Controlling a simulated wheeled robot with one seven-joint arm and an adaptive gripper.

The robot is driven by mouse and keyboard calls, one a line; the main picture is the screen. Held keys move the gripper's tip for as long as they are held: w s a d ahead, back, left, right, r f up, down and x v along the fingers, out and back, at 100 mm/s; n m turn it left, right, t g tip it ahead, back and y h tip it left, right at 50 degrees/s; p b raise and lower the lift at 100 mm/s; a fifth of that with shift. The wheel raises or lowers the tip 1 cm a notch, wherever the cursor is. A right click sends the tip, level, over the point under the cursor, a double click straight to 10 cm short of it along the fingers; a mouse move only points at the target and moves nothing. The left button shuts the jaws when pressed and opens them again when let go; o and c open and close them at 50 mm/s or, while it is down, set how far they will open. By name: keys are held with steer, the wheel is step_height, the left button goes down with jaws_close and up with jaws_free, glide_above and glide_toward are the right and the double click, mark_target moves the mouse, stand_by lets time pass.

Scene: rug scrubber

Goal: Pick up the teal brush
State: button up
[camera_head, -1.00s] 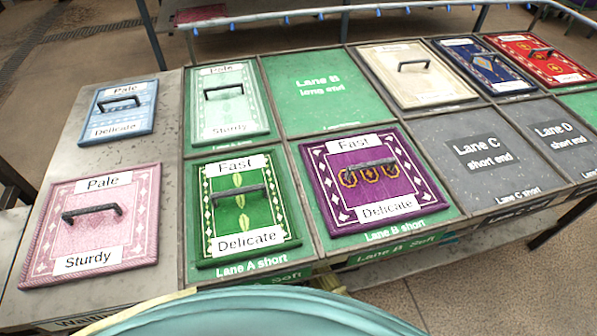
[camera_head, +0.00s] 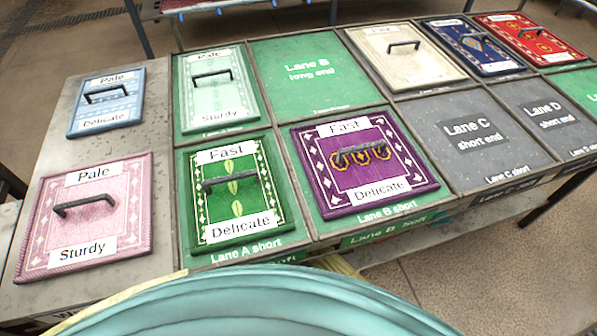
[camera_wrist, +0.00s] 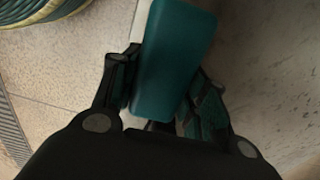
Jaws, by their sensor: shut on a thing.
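The teal brush (camera_wrist: 176,55) is a smooth, rounded teal block in the wrist view, reaching from the top middle down between the fingers. My gripper (camera_wrist: 163,90) is shut on it, with one dark finger on each side. Neither my gripper nor the brush shows in the head view.
The head view shows a table of lanes with handled rugs: pink (camera_head: 85,235), green (camera_head: 215,210), purple (camera_head: 330,190), blue (camera_head: 100,115) and others. Lane B long end (camera_head: 320,95) and Lane C short end (camera_head: 500,155) are bare.

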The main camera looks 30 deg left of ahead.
steer(key=s+d+r, duration=0.1)
steer(key=s+d, duration=0.4)
steer(key=d, duration=0.4)
steer(key=shift+s+d, duration=0.3)
steer(key=shift+d, duration=0.05)
steer(key=o, duration=0.4)
steer(key=c, duration=0.5)
